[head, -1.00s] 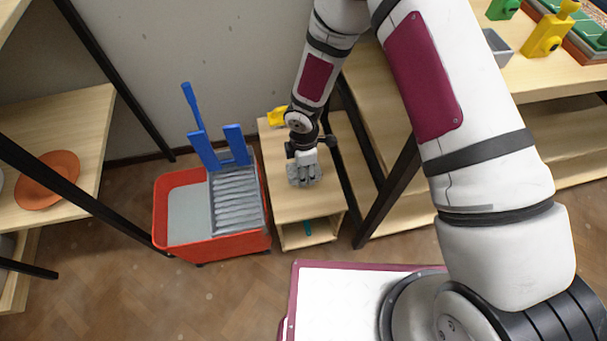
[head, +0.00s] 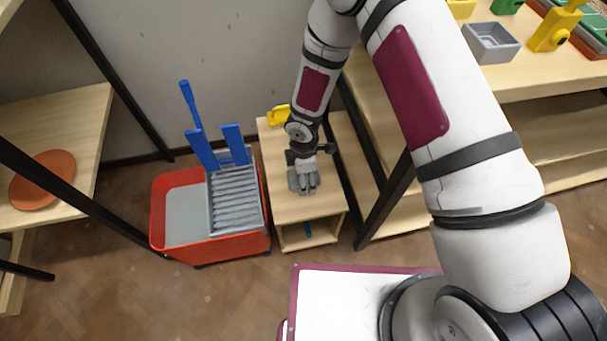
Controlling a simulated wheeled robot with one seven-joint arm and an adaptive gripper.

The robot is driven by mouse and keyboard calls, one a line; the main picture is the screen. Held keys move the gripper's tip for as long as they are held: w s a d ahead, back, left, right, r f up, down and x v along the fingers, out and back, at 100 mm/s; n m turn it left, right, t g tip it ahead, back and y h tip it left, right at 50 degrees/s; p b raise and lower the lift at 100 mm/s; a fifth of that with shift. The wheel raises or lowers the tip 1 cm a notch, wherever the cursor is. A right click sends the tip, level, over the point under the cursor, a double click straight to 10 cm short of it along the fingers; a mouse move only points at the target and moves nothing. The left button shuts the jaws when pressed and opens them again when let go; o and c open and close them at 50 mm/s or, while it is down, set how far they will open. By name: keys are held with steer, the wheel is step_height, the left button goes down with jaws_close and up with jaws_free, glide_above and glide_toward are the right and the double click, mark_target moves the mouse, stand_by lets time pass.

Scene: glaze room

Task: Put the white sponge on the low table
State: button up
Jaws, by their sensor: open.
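The low table (head: 287,208) is a small pale wooden stand with an open shelf, in the middle of the head view. My gripper (head: 304,188) points down over the middle of its top. The jaws are open, but the fingers are small and partly merge with grey shapes around them. I cannot tell whether the fingertips touch the top. I cannot make out the white sponge for sure; it may be hidden at or under my gripper.
A yellow object (head: 279,116) is at the table's back, and a small teal item (head: 308,230) is on its shelf. A red mop bucket (head: 184,249) with blue handles stands close on the left. Shelving flanks both sides; a grey tray (head: 491,43) is at upper right.

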steer(key=shift+r, duration=0.1)
step_height(320, 180, up, 12)
steer(key=p, duration=0.4)
stand_by(0.6)
